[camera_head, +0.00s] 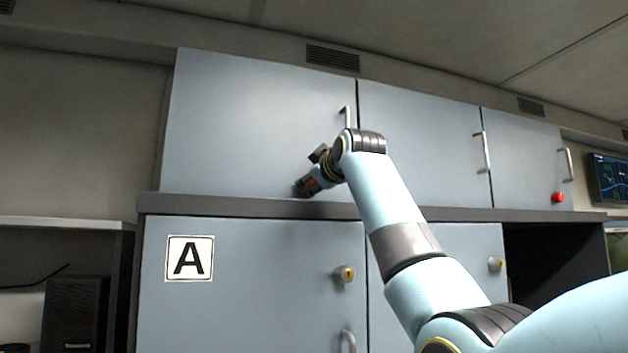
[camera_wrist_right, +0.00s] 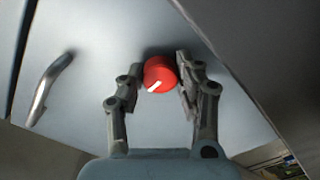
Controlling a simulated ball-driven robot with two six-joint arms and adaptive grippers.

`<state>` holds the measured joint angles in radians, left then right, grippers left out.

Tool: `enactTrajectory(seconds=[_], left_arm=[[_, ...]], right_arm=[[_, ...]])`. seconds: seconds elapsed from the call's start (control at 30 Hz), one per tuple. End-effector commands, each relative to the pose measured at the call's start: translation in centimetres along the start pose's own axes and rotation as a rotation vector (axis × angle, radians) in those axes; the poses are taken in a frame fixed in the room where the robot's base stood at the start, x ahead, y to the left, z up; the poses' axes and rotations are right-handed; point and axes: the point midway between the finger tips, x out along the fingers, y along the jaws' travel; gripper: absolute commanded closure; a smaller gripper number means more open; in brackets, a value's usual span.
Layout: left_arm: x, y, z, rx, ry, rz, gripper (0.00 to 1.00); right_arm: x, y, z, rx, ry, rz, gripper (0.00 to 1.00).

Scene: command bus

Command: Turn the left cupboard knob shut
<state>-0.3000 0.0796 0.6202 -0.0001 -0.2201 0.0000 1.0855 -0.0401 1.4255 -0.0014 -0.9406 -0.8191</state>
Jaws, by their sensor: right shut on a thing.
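The red round knob (camera_wrist_right: 161,72) is on the pale blue-grey door of the upper left cupboard (camera_head: 240,120). A white mark on its face slants toward lower left in the right wrist view. My right gripper (camera_wrist_right: 159,80) has one finger on each side of the knob and is shut on it. In the head view this gripper (camera_head: 305,187) is at the lower right part of the left door, close to the bottom edge, and mostly hides the knob. The door looks closed flat. My left gripper is not in view.
A metal handle (camera_head: 347,115) is on the same door, above my wrist; it also shows in the wrist view (camera_wrist_right: 50,88). Another red knob (camera_head: 558,197) is on the right cupboard. A dark ledge (camera_head: 240,206) runs below, above lower doors with yellow-centred locks (camera_head: 345,274).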

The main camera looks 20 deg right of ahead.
Motion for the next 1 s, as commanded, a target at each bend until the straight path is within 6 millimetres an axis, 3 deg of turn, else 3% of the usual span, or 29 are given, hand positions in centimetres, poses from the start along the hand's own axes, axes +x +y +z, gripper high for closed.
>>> enactTrajectory(seconds=[0.17, 0.2, 0.37, 0.73, 1.0], left_arm=[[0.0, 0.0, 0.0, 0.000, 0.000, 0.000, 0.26], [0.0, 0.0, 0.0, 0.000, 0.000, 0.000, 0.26], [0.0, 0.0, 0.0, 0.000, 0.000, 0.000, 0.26], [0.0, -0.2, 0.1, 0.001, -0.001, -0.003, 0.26], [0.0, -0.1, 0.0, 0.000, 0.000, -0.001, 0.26]], right_arm=[[0.0, -0.1, 0.1, 0.000, -0.002, -0.003, 0.98], [0.0, -0.1, 0.1, 0.000, -0.002, -0.003, 0.62], [0.0, -0.1, 0.1, 0.000, -0.001, -0.002, 0.43], [-0.7, 0.0, 0.0, 0.001, 0.000, 0.000, 0.43], [-5.6, -0.1, 0.0, 0.001, 0.001, 0.001, 0.43]])
